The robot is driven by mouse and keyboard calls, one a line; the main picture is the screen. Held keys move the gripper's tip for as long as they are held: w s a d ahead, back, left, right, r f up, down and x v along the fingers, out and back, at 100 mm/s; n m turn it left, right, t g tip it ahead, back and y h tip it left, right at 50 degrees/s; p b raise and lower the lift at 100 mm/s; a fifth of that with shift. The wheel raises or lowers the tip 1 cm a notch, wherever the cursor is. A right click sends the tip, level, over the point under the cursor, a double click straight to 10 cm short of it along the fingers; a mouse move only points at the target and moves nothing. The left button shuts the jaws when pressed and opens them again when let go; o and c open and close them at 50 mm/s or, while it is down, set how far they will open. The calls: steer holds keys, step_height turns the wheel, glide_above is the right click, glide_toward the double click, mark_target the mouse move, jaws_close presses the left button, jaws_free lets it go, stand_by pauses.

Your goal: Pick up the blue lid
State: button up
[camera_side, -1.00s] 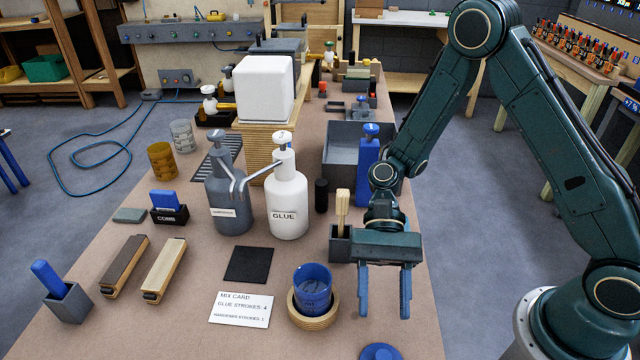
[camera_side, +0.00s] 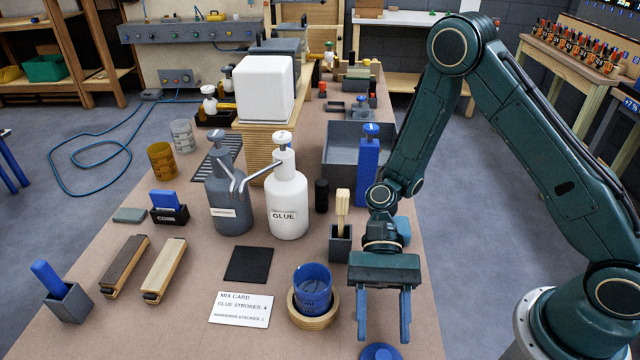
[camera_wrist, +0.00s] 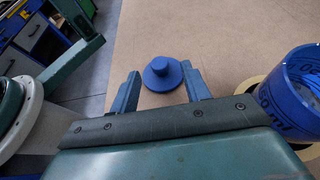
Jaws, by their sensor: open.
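The blue lid (camera_side: 381,352) lies on the bench at the bottom edge of the side view, partly cut off. In the wrist view the whole lid (camera_wrist: 163,73) shows as a round disc with a raised knob on top. My gripper (camera_side: 384,338) is open and empty, with its two blue fingers pointing down towards the front of the bench. In the wrist view the lid appears between and just beyond the fingertips (camera_wrist: 160,76). A gap shows on each side, and I cannot tell the height of the fingers above the bench.
A blue measuring cup (camera_side: 312,288) stands in a wooden ring (camera_side: 313,316) just left of my gripper. A grey holder with brushes (camera_side: 341,240) and a tall blue bottle (camera_side: 368,175) stand behind it. The white mix card (camera_side: 241,309) lies further left.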

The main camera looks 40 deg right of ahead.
mark_target(384, 351)
steer(key=shift+x, duration=2.55)
jaws_close()
